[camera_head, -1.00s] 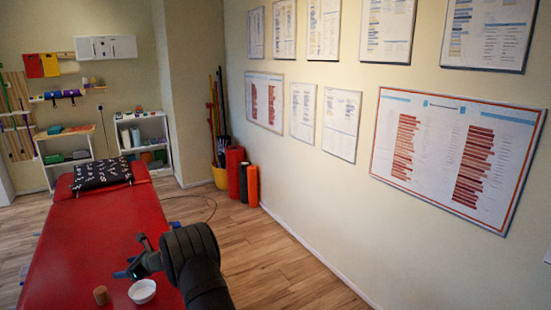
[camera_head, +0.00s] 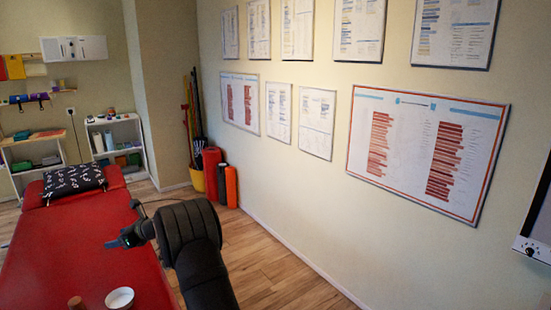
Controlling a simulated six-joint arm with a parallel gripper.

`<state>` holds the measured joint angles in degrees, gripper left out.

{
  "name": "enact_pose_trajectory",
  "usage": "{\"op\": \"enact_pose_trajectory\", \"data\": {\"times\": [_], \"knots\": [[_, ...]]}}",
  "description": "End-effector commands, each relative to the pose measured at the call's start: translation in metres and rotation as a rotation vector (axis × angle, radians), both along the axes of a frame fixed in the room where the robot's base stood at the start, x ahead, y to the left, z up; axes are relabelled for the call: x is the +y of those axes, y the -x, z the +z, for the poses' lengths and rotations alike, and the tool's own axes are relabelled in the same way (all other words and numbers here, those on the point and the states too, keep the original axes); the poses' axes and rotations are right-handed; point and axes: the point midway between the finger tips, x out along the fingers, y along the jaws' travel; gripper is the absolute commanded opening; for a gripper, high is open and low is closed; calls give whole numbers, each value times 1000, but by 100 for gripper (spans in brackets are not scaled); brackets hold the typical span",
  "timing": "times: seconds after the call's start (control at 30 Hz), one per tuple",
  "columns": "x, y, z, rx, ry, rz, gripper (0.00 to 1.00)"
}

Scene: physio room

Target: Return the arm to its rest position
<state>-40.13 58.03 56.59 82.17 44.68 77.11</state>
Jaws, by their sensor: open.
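My gripper (camera_head: 120,241) is at the end of my black arm, low left of centre. It is open with nothing in it, above the red treatment table (camera_head: 62,250). A white bowl (camera_head: 119,298) stands on the table in front of the gripper. A small brown cylinder (camera_head: 75,302) stands to the left of the bowl. My gripper is apart from both.
A black patterned pillow (camera_head: 73,181) lies at the table's far end. Shelves (camera_head: 117,142) stand against the back wall. Foam rollers (camera_head: 231,186) and a yellow bucket (camera_head: 197,180) stand by the right wall. The wooden floor right of the table is clear.

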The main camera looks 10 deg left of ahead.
Motion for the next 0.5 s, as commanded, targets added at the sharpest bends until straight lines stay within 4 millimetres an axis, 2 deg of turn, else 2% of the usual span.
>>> {"op": "enact_pose_trajectory", "data": {"times": [0.3,0.5], "knots": [[-46,-46,0,-1,1,-65,62],[-67,-66,0,-1,1,-94,62]]}}
